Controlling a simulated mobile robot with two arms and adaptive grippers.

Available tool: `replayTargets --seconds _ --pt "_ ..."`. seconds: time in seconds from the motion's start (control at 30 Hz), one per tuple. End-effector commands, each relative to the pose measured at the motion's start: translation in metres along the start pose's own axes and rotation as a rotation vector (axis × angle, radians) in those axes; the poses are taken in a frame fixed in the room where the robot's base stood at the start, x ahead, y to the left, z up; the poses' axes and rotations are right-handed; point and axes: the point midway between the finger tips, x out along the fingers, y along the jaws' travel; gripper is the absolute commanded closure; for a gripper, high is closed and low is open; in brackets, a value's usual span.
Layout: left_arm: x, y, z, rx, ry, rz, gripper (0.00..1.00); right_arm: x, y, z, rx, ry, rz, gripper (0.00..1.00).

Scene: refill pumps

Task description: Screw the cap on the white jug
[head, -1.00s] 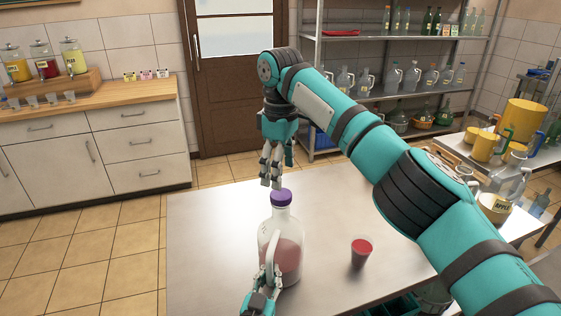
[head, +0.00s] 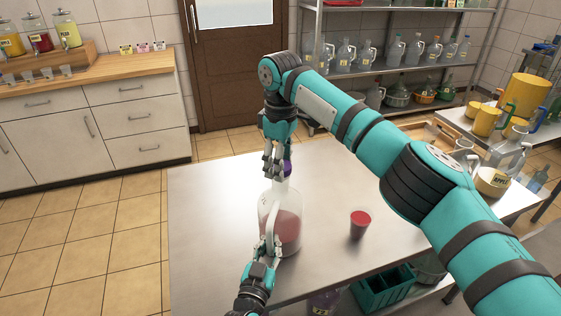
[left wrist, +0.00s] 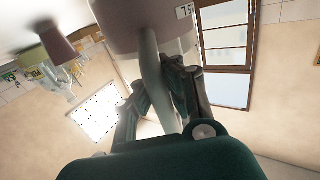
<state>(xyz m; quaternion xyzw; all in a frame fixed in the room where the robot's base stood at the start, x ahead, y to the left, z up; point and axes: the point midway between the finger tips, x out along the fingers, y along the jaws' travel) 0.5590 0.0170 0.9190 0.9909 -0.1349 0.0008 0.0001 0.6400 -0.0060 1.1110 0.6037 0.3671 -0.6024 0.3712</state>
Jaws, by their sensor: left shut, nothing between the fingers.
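The white jug (head: 283,230), translucent with red liquid in its lower part, stands upright on the metal table. My left gripper (head: 268,249) is shut at the jug's handle. In the left wrist view the fingers of my left gripper (left wrist: 160,95) lie on either side of the handle (left wrist: 152,70), below the jug body (left wrist: 150,25).
A cup of red liquid (head: 360,223) stands on the metal table (head: 215,230) right of the jug. My right arm spans above the table's right side. A side table with yellow jugs (head: 486,120) is at right. The table's left part is clear.

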Motion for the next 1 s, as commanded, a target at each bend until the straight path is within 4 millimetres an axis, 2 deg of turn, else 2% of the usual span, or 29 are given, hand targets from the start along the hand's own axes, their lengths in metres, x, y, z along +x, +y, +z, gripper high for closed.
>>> replayTargets --seconds 0.03,0.27,0.43,0.47,0.63,0.87,1.0 --pt "-0.0009 0.0014 0.0039 -0.004 -0.009 0.004 1.00 0.0002 -0.0004 0.0000 0.000 0.000 -0.002 0.59" --pt "-0.0008 0.0014 0.0039 -0.004 -0.009 0.004 1.00 0.0001 -0.0008 -0.0002 -0.001 0.000 -0.002 0.89" --pt "-0.0008 0.0014 0.0040 -0.004 -0.010 0.004 1.00 0.0002 -0.0011 -0.0003 -0.002 0.000 -0.003 0.90" --pt "-0.0008 0.0014 0.0040 -0.004 -0.010 0.004 1.00 0.0001 -0.0011 -0.0003 -0.002 0.000 -0.003 0.47" --pt "-0.0008 0.0013 0.0040 -0.004 -0.010 0.004 1.00 0.0001 -0.0009 -0.0003 -0.001 0.000 -0.002 0.25" --pt "-0.0009 0.0014 0.0039 -0.004 -0.009 0.003 1.00 0.0001 -0.0005 -0.0001 -0.001 0.000 -0.002 0.24" --pt "-0.0009 0.0013 0.0039 -0.004 -0.009 0.003 1.00 -0.0062 -0.0004 -0.0006 -0.001 0.001 -0.001 0.24"
